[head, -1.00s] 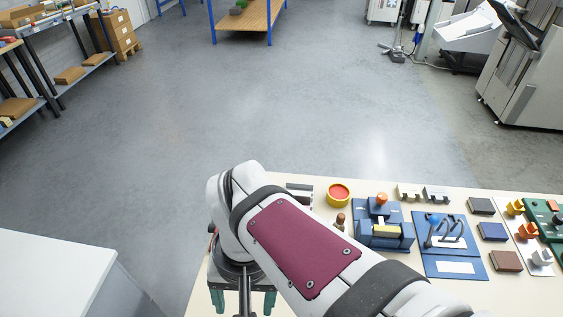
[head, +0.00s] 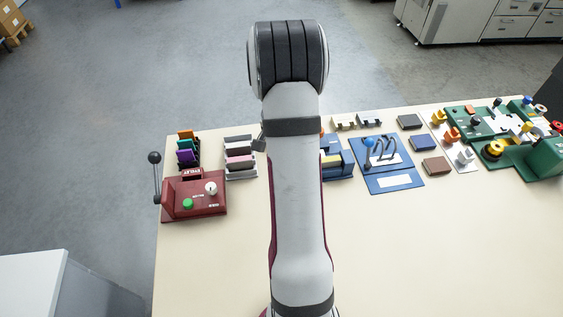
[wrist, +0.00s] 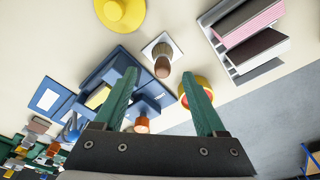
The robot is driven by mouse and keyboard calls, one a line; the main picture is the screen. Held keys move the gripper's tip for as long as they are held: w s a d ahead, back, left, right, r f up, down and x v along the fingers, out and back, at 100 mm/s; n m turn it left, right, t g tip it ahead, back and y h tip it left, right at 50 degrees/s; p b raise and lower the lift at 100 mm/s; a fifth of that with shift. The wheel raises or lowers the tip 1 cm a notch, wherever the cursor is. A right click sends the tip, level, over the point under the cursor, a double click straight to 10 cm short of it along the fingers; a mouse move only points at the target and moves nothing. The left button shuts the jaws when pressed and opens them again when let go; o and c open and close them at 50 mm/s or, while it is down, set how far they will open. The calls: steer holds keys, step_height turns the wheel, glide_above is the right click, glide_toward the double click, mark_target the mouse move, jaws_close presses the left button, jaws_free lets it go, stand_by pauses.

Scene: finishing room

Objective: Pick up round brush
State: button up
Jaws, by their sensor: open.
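The round brush (wrist: 162,52) shows in the wrist view, just beyond the gap between my fingertips. It has a brown rounded handle and a grey-brown bristle head, and stands on a small white square. My gripper (wrist: 159,76) is open, with its two green fingers spread and nothing between them. The handle lies roughly in line with the gap, but I cannot tell how far off it is. In the head view my arm covers the brush and my gripper.
Close by in the wrist view are a blue fixture (wrist: 92,75), a red-and-yellow button (wrist: 204,85), a yellow round piece (wrist: 122,10) and a block rack (wrist: 246,40). A maroon lever box (head: 196,196) stands on the table's left. The table's front (head: 420,250) is clear.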

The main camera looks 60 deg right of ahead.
steer(key=f, duration=0.3)
steer(key=d+f, duration=0.1)
steer(key=f, duration=0.1)
steer(key=shift+w+f, duration=0.15)
steer(key=shift+w, duration=0.05)
jaws_close()
